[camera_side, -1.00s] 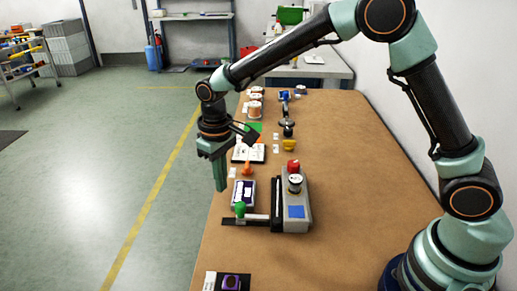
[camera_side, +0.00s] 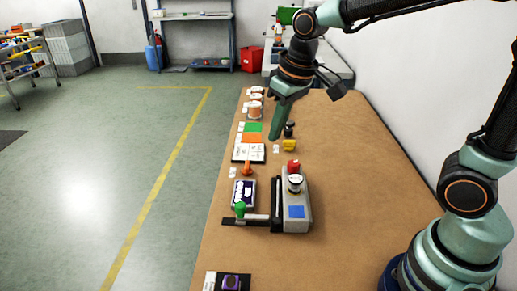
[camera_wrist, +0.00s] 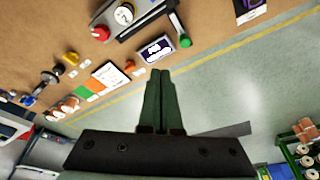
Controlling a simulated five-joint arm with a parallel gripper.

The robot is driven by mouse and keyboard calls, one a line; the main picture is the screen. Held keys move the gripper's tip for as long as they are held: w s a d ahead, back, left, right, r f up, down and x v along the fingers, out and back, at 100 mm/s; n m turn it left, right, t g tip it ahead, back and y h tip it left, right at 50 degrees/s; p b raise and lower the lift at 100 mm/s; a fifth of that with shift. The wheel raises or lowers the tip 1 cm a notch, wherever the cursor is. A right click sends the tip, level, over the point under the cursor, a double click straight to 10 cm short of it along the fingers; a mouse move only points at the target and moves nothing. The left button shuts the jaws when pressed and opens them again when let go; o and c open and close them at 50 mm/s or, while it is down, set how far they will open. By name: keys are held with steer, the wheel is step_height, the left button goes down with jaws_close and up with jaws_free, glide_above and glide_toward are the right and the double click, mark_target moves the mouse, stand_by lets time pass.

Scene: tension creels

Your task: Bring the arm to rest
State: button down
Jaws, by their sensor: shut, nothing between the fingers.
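My gripper (camera_side: 277,124) hangs above the far half of the brown table (camera_side: 350,170) in the side view, its green fingers together and pointing down. It is empty. In the wrist view the shut fingers (camera_wrist: 160,80) point toward the table edge, near the display box and the floor. In the side view a grey tension device (camera_side: 295,205) with a red knob (camera_side: 293,166) and a blue square stands nearer the camera, apart from my gripper. A green-knobbed lever (camera_side: 240,208) sits at its left.
A display box (camera_side: 243,195), an orange piece (camera_side: 247,169), a white card with orange and green patches (camera_side: 249,152), a yellow piece (camera_side: 289,146) and copper spools (camera_side: 255,109) line the table. A purple item (camera_side: 231,283) lies at the near edge. The table's right side is clear.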

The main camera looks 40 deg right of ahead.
steer(key=s+d+r+m+t, duration=0.1)
steer(key=s+d+t, duration=0.1)
steer(key=s+d, duration=0.3)
steer(key=shift+s+d+r+t, duration=0.3)
steer(key=shift+s+d+r, duration=0.05)
steer(key=shift+s, duration=1.3)
